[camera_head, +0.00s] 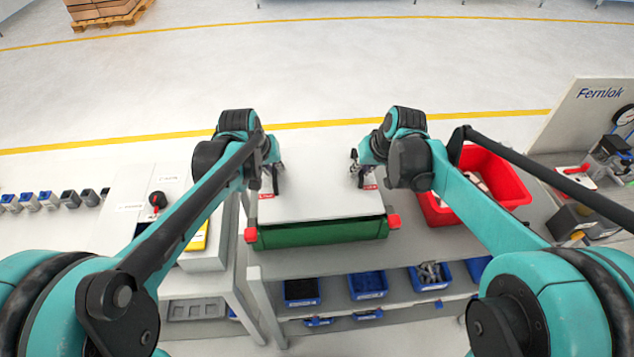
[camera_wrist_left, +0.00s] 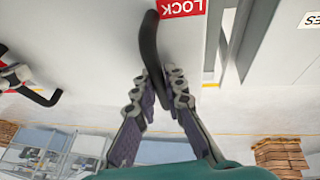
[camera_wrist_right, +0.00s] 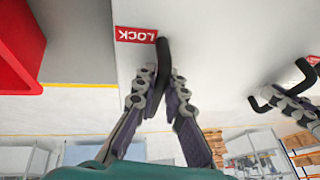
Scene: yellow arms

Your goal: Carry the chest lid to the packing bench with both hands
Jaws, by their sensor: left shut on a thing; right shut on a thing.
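The chest lid (camera_head: 315,195) is a flat light-grey panel with red LOCK labels and a black handle near each side. It is over the green chest (camera_head: 320,232) with red corners; I cannot tell whether it rests on it or is slightly raised. My left gripper (camera_head: 270,178) is shut on the left handle, and the black handle (camera_wrist_left: 149,40) shows between its fingers in the left wrist view. My right gripper (camera_head: 358,172) is shut on the right handle, and that handle (camera_wrist_right: 162,55) shows in the right wrist view. The chest's inside is hidden.
A red bin (camera_head: 500,180) stands right of the chest. A pale bench (camera_head: 130,215) with a black knob and a yellow item is at the left. Blue bins (camera_head: 368,284) sit on a shelf below the chest. Open floor lies beyond, with a yellow line.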

